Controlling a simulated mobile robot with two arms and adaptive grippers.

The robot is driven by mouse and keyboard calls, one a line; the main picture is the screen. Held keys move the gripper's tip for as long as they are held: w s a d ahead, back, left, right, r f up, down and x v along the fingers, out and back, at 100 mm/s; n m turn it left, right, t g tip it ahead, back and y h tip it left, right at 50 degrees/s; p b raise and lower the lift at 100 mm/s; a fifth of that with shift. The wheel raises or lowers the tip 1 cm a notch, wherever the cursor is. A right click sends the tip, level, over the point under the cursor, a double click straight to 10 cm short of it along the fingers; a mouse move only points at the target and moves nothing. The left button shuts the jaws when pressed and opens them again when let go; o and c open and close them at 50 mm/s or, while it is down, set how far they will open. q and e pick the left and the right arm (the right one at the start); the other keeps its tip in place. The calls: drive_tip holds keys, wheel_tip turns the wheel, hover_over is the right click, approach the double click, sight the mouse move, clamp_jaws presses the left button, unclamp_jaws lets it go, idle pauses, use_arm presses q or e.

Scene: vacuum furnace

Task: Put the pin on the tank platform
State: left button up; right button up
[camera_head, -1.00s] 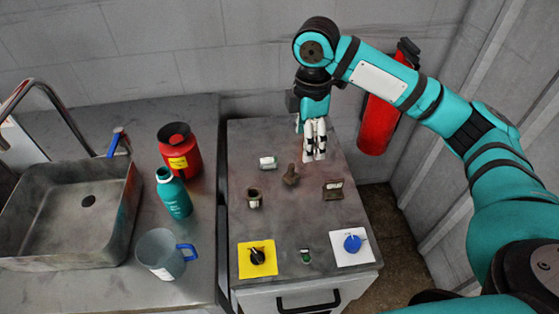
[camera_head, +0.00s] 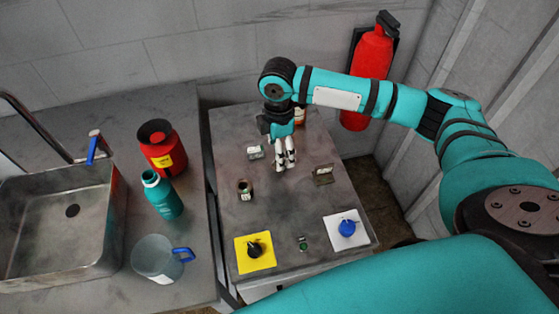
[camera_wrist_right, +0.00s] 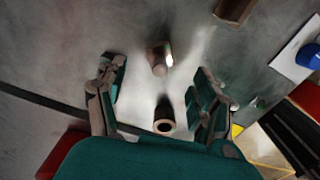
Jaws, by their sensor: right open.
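A small brown upright piece, likely the pin (camera_wrist_right: 158,58), stands on the grey cabinet top (camera_head: 236,125). In the head view my right gripper covers it. My right gripper (camera_head: 283,167) points down over it. In the right wrist view the gripper (camera_wrist_right: 162,84) is open, with its fingers apart and the brown piece between and beyond their tips, not gripped. A short hollow brown cylinder (camera_head: 245,190) stands nearby; its open top shows in the wrist view (camera_wrist_right: 164,119). I cannot tell which part is the tank platform. My left gripper is not in view.
A brown bracket (camera_head: 323,175) and a white labelled piece (camera_head: 254,152) stand nearby. A yellow plate (camera_head: 241,264) and a white plate (camera_head: 335,221) carry knobs at the front. A bottle (camera_head: 300,116) stands behind my gripper. The left counter holds a red canister (camera_head: 162,147).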

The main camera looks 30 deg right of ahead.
drive_tip(key=shift+f, duration=0.2)
drive_tip(key=shift+s+d+f+p, duration=0.1)
drive_tip(key=shift+f+p, duration=0.2)
drive_tip(key=shift+f, duration=0.1)
wheel_tip(320, 180, down, 4)
drive_tip(key=shift+d+r+p, duration=0.1)
drive_tip(key=shift+r+p, duration=0.1)
drive_tip(key=shift+p, duration=0.3)
drive_tip(key=shift+f, duration=0.3)
drive_tip(key=c, duration=1.2)
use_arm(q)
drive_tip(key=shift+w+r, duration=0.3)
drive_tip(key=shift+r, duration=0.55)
use_arm(e)
clamp_jaws()
drive_tip(key=shift+r, duration=0.1)
